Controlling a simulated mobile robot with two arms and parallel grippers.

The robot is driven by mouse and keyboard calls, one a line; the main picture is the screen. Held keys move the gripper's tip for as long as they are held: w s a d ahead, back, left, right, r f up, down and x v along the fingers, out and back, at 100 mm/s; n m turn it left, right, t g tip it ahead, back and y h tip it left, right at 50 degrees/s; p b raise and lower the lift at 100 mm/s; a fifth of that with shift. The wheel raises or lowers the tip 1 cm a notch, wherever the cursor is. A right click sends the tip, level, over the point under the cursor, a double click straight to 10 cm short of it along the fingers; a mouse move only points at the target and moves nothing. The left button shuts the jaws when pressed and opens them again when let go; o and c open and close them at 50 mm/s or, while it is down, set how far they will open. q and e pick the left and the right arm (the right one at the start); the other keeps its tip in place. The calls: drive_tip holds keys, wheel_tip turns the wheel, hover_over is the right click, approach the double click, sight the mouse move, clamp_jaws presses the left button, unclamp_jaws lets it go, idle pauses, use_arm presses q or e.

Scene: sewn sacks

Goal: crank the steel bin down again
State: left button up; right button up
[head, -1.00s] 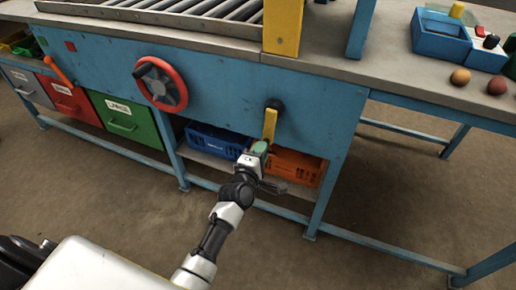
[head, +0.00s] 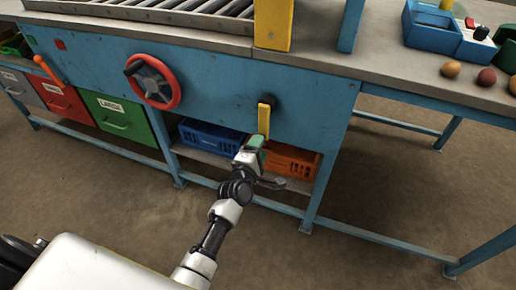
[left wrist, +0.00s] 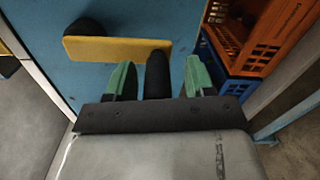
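The crank has a yellow arm (head: 264,119) hanging down from a black hub (head: 269,102) on the blue bench front. In the left wrist view the yellow arm (left wrist: 117,49) runs from the hub (left wrist: 85,29) to a black handle (left wrist: 157,76). My left gripper (head: 256,144) is at the arm's lower end. Its green fingers (left wrist: 158,80) stand apart on either side of the handle, with a gap showing on both sides. My right gripper is not in view. I cannot make out a steel bin for certain.
A red handwheel (head: 152,82) is on the panel left of the crank. Blue (head: 212,139) and orange (head: 290,160) crates sit on the low shelf below. A blue bench leg (head: 325,184) stands right of them. Grey, red and green drawers are at left.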

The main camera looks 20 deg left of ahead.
use_arm(q)
drive_tip(key=shift+a, duration=0.1)
drive_tip(key=shift+s, duration=0.25)
drive_tip(key=s+p, duration=0.1)
drive_tip(key=s, duration=0.9)
drive_tip(key=shift+s+a, duration=0.15)
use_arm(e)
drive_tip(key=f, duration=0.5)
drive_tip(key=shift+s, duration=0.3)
